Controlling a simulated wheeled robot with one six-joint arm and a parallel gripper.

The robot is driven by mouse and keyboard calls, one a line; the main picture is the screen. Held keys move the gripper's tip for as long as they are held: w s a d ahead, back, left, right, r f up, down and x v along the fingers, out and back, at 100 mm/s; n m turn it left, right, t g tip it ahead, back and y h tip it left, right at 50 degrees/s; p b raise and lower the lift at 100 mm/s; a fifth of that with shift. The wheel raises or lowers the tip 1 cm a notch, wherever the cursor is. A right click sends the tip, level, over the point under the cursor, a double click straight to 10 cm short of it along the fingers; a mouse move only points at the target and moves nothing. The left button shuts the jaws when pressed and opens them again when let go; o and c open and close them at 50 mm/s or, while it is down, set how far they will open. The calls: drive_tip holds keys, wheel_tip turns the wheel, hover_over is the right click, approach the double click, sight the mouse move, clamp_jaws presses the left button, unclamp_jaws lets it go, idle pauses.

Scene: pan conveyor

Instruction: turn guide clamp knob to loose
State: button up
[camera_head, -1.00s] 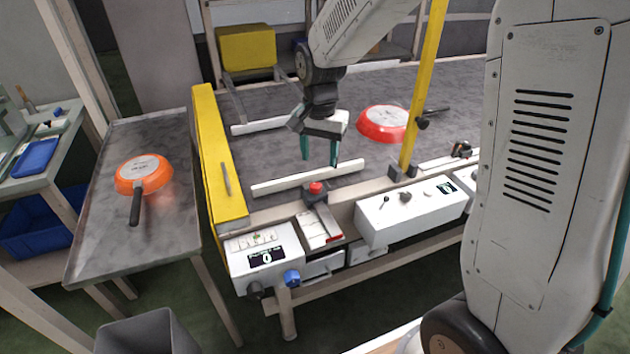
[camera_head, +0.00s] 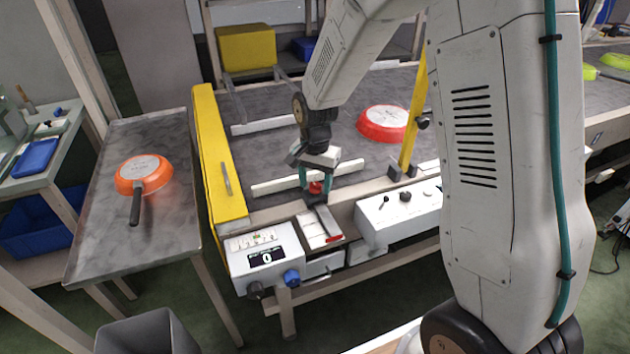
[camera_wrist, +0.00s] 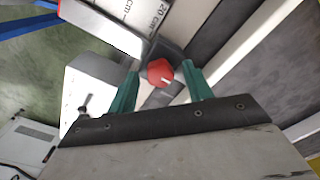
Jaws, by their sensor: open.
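The guide clamp knob (camera_head: 315,187) is red and sits on a dark clamp block at the near edge of the conveyor. In the wrist view the knob (camera_wrist: 160,72) shows a white pointer mark and lies between the fingertips. My gripper (camera_head: 318,192) is over the knob, pointing down, with its teal fingers on either side of it. In the wrist view my gripper (camera_wrist: 162,78) is open, with a gap visible on the right side; contact on the left is unclear. The white guide rail (camera_head: 275,185) lies on the belt behind the knob.
A red pan (camera_head: 383,124) lies upside down on the belt. A yellow post (camera_head: 413,115) stands right of my gripper. A white control box (camera_head: 395,212) is close on the right, and a counter box (camera_head: 265,250) is at left. An orange pan (camera_head: 146,172) lies on the side table.

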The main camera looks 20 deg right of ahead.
drive_tip(key=c, duration=1)
drive_tip(key=shift+o, duration=0.2)
drive_tip(key=shift+n, duration=0.4)
drive_tip(key=n, duration=0.3)
drive_tip(key=shift+n, duration=0.4)
drive_tip(key=n, duration=0.4)
drive_tip(key=shift+n, duration=0.3)
drive_tip(key=n, duration=0.4)
drive_tip(key=shift+n, duration=2.2)
